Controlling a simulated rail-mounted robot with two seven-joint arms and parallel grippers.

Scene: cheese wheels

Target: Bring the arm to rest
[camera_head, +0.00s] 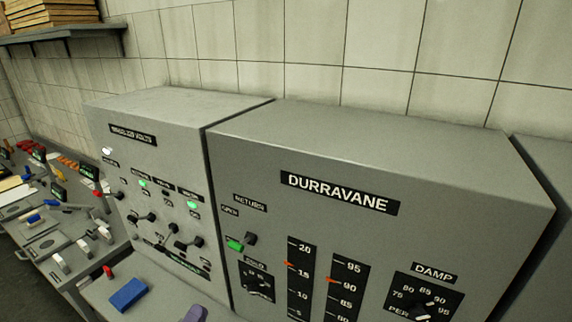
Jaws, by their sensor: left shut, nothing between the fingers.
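Of my left gripper (193,314), only what looks like a small purplish-grey, rounded part shows at the bottom edge, in front of the grey console. It is shut and holds nothing. The rest of it and the arm are below the picture. My right gripper is not in view.
A grey cabinet labelled DURRAVANE (340,194) with gauges and dials fills the centre and right. A second cabinet (150,160) with green lamps and knobs adjoins it. A blue block (128,295) lies on the ledge. More control desks (45,225) and a loaded shelf (55,33) are left.

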